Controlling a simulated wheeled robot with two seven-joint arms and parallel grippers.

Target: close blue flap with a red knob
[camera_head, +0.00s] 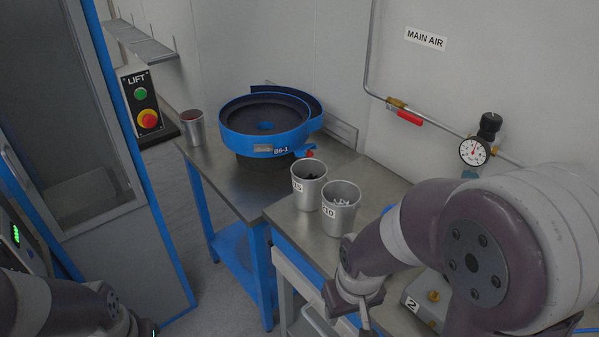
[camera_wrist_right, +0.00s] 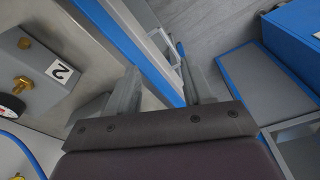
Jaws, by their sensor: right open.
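The blue flap (camera_head: 299,151) is a small piece low on the right front of the round blue bowl feeder (camera_head: 233,141), at its outlet. Its red knob (camera_head: 309,154) shows at its right end. The flap is too small to tell how far it stands open. My right gripper (camera_head: 348,309) is at the bottom centre of the head view, low in front of the cups and well away from the flap. In the right wrist view, its two fingers (camera_wrist_right: 158,82) are apart with nothing between them. My left arm shows at the bottom left; its fingers are out of view.
Two metal cups (camera_head: 309,190) (camera_head: 340,217) stand on the bench between my right arm and the feeder. Another cup (camera_head: 193,128) stands left of the feeder. A grey box marked 2 (camera_head: 425,310) is beside my right forearm. A gauge (camera_head: 474,152) and air pipe are on the wall.

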